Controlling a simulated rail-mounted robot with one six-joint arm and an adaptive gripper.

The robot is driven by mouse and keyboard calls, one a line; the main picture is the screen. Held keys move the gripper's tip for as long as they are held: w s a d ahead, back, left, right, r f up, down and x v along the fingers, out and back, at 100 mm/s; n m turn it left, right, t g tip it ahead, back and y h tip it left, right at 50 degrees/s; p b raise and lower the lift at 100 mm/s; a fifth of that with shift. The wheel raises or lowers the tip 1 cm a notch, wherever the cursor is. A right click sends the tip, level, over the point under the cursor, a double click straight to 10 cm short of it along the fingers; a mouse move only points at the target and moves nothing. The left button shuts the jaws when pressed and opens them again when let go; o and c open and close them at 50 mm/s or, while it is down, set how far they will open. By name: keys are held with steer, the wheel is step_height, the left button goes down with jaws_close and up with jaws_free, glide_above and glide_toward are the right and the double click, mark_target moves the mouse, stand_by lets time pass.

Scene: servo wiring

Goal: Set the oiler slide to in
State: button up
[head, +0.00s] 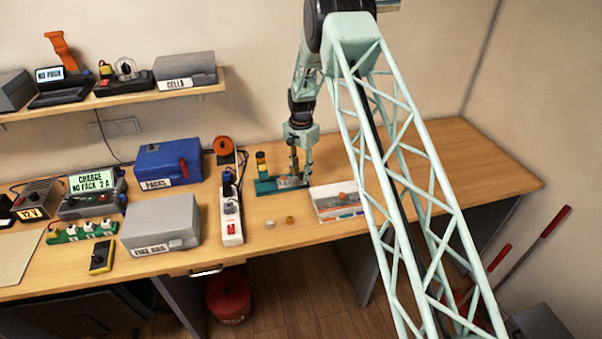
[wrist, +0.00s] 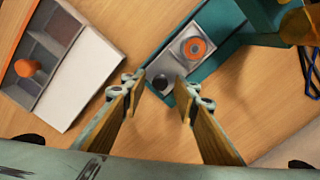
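The oiler (head: 265,187) is a teal base with an amber and dark post at its left end, on the bench. In the wrist view its teal body (wrist: 229,22) holds a grey slide plate (wrist: 174,58) with an orange ring (wrist: 195,47) and a small black knob (wrist: 160,82). My gripper (head: 297,172) is over the right part of the oiler, pointing down. In the wrist view my gripper (wrist: 158,104) is open, with the black knob between and just beyond its fingertips. I cannot tell whether the fingers touch anything.
A white compartment tray (head: 325,212) stands close to the right of the oiler; it also shows in the wrist view (wrist: 94,68). A power strip (head: 231,222) lies to the left. Small round parts (head: 290,219) lie in front. The bench's right end is clear.

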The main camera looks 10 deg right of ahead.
steer(key=shift+f, duration=0.1)
jaws_close()
stand_by(0.3)
